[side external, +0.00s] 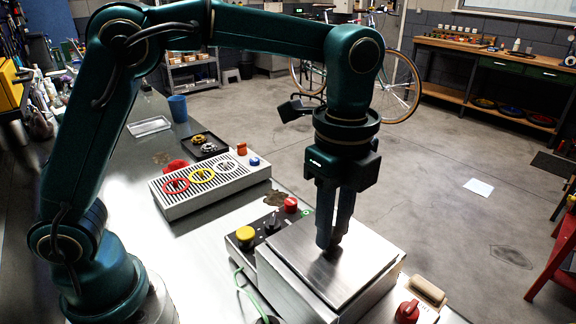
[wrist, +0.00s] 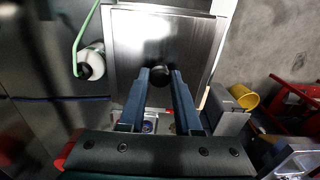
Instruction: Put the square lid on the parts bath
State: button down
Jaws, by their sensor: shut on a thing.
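The square lid (side external: 355,262) is a flat metal plate with a small dark knob (wrist: 160,76) at its middle. My gripper (side external: 329,242) points straight down and is shut on the knob, which its fingers mostly hide in the side view. In the wrist view the fingertips (wrist: 161,73) close on both sides of the knob, with the lid plate (wrist: 130,35) beneath them. The parts bath (side external: 292,290) is a metal box directly under the lid. The lid looks level and covers its opening; I cannot tell whether it rests fully on the rim.
A control box with a yellow button (side external: 245,235) and a red button (side external: 290,204) stands left of the bath. A wooden-handled brush (side external: 428,290) and a red knob (side external: 407,311) are at its right. A slotted rack (side external: 212,188) with coloured rings lies farther back.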

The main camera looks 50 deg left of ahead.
jog(key=shift+f, duration=0.2)
jog(key=c, duration=0.5)
grip_release()
